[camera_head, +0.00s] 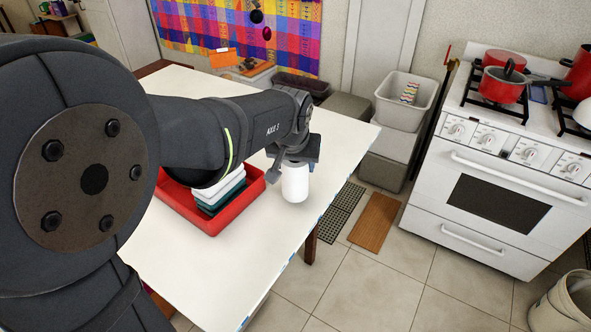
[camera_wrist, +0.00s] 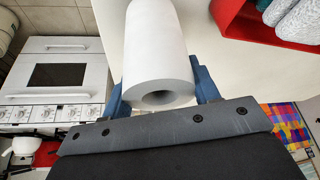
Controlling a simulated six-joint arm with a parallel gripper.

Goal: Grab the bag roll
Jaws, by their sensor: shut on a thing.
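The bag roll is a white cylinder (camera_head: 295,184) near the right edge of the white table in the head view. It also shows large in the wrist view (camera_wrist: 157,45), with its hollow end toward the camera. My gripper (camera_head: 289,163) is over its upper end. In the wrist view the blue fingers of my gripper (camera_wrist: 160,85) sit on both sides of the roll and are shut on it. The roll looks upright in the head view. I cannot tell whether its lower end touches the table.
A red tray (camera_head: 213,228) with folded cloths (camera_head: 222,192) stands just left of the roll. The white table (camera_head: 185,275) is clear in front. Beyond its right edge are a grey crate stack (camera_head: 388,160) and a white stove (camera_head: 490,195).

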